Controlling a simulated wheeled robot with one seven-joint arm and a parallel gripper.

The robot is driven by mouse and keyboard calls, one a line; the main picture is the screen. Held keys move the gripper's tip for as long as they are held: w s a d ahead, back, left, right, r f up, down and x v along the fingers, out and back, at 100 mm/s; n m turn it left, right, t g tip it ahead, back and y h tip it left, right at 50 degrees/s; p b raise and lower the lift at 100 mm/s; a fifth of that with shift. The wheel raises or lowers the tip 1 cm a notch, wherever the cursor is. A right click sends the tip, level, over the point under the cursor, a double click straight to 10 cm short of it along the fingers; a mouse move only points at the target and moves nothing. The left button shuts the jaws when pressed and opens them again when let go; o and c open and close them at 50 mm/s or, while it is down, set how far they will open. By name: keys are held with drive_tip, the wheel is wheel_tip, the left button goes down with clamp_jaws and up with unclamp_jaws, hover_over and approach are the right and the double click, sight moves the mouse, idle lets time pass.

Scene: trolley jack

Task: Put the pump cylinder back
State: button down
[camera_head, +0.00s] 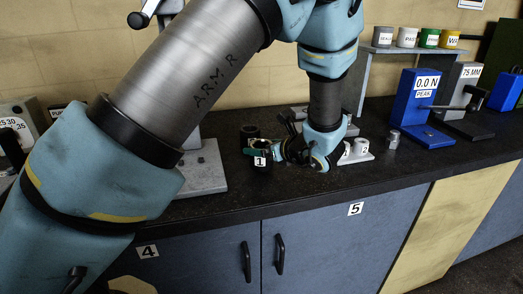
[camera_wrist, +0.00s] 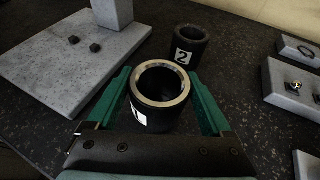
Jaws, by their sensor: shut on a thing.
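A black hollow cylinder with a bright metal rim and a white label 1 (camera_wrist: 160,88) is upright between the green fingers of my gripper (camera_wrist: 160,76). My gripper is shut on it. The same cylinder shows in the head view (camera_head: 261,163), near the front edge of the bench. I cannot tell whether its base touches the bench. A second black hollow cylinder, labelled 2 (camera_wrist: 188,46), stands upright just beyond it, apart from my fingers. It also shows in the head view (camera_head: 248,131). Which of them is the pump cylinder is not marked.
A grey stone-like base with a post and two dark bolts (camera_wrist: 75,62) lies left of my gripper. Small grey plates with parts (camera_wrist: 288,82) are at the right. A blue force gauge (camera_head: 414,98) stands further right. Dark bench top (camera_head: 225,207) is bare in front.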

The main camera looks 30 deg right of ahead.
drive_tip(key=shift+f, duration=0.85)
drive_tip(key=shift+f, duration=0.2)
unclamp_jaws()
drive_tip(key=shift+r, duration=0.1)
drive_tip(key=shift+r, duration=0.2)
drive_tip(key=b+v, duration=0.3)
drive_tip(key=v, duration=0.9)
